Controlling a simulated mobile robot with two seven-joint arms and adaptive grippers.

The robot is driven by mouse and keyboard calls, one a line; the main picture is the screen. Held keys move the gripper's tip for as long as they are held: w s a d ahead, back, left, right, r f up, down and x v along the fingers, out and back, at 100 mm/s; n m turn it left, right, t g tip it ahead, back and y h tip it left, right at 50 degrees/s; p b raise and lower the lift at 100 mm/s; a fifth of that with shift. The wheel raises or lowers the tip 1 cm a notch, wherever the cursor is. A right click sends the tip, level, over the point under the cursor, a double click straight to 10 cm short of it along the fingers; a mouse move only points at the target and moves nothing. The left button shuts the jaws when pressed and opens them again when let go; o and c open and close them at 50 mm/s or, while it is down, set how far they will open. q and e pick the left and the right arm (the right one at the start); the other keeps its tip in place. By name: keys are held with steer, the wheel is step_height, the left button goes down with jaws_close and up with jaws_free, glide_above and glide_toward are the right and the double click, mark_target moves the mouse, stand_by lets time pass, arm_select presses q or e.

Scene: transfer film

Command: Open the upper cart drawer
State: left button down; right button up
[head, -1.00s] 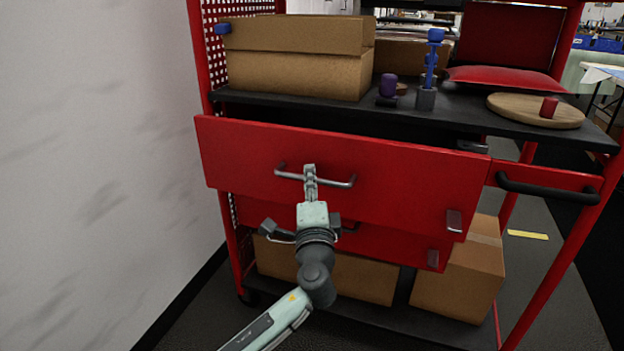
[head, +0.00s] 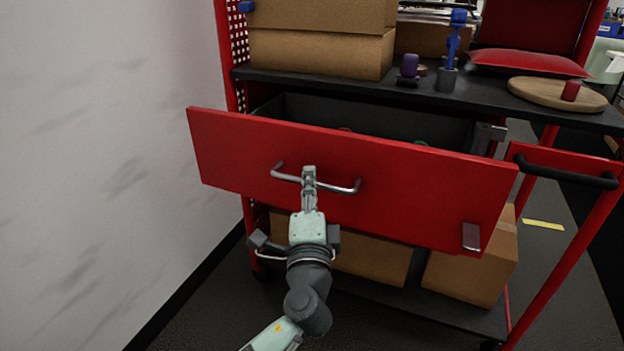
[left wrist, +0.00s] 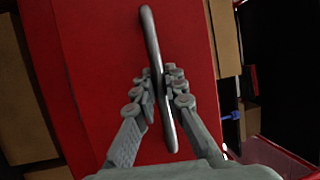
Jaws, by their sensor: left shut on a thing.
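The upper drawer (head: 400,190) of the red cart stands pulled out in the head view, and its dark interior (head: 370,118) shows behind the front panel. A few small items inside are mostly hidden by the panel. My left gripper (head: 309,178) is shut on the grey bar handle (head: 343,189) near the handle's middle. In the left wrist view, the fingers (left wrist: 160,85) lie on both sides of the handle (left wrist: 152,40), against the red drawer front (left wrist: 100,50). My right gripper is in neither view.
The cart's black top shelf (head: 480,95) carries cardboard boxes (head: 320,52), a purple object (head: 409,66), a blue stand (head: 453,45) and a round wooden board (head: 557,93). More boxes (head: 470,265) sit below. A white wall (head: 90,180) stands close on the left.

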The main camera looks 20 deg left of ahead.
arm_select(q)
steer(key=shift+d, duration=0.1)
steer(key=c, duration=1.6)
jaws_free()
steer(key=v, duration=1.2)
steer(key=shift+f, duration=0.1)
